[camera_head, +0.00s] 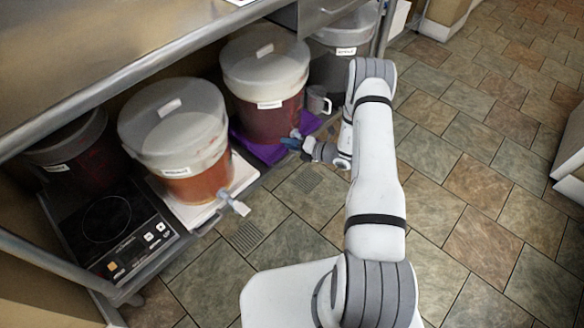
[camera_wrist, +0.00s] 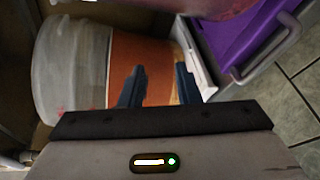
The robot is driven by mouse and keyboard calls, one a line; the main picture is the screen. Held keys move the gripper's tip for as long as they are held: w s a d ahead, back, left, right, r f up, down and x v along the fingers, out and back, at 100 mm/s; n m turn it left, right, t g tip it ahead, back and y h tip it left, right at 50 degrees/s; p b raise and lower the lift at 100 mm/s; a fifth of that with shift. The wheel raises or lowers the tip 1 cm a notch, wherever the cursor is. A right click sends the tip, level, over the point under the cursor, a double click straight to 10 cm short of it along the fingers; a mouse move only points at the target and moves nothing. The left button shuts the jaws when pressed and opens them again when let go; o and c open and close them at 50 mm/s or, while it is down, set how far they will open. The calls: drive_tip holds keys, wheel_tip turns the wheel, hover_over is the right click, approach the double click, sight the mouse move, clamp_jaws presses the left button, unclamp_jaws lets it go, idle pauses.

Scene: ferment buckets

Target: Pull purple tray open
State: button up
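The purple tray (camera_head: 266,154) lies on the low shelf under the bucket with dark red contents (camera_head: 268,118) in the head view. In the wrist view the purple tray (camera_wrist: 226,36) fills the upper right, with a grey bar handle (camera_wrist: 276,48) along its front edge. My gripper (camera_head: 288,143) is in front of the tray's front edge in the head view; I cannot tell if it touches it. In the wrist view my gripper's (camera_wrist: 161,72) two dark fingers are apart with nothing held between them. The handle lies to the right of them.
A bucket with orange contents (camera_head: 200,184) stands on a white tray (camera_head: 197,210) to the left, its spigot (camera_head: 234,203) jutting forward. A black cooktop (camera_head: 112,232) is farther left. A grey mug (camera_head: 317,100) stands near the tray. The tiled floor (camera_head: 455,190) to the right is clear.

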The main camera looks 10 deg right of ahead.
sight(288, 160)
drive_tip(key=s+d+f+m+t+h+b, duration=0.1)
drive_tip(key=d+f+m+t, duration=0.15)
drive_tip(key=f, duration=0.45)
drive_tip(key=d+f+m+t+h+b, duration=0.1)
drive_tip(key=d+f+m+h+b, duration=0.1)
drive_tip(key=f+m, duration=0.35)
drive_tip(key=shift+n, duration=0.5)
drive_tip(key=shift+w+a+f+b, duration=0.35)
drive_tip(key=shift+w+a+f, duration=0.25)
drive_tip(key=shift+w+a, duration=0.3)
drive_tip(key=shift+w+a+f+b, duration=0.3)
drive_tip(key=shift+w+a+f, duration=0.35)
drive_tip(key=shift+w, duration=0.4)
drive_tip(key=shift+w+a+f+b, duration=0.35)
drive_tip(key=shift+w+a+f, duration=0.2)
drive_tip(key=shift+w+a, duration=0.35)
drive_tip(key=shift+d, duration=0.1)
drive_tip(key=shift+c, duration=0.5)
clamp_jaws()
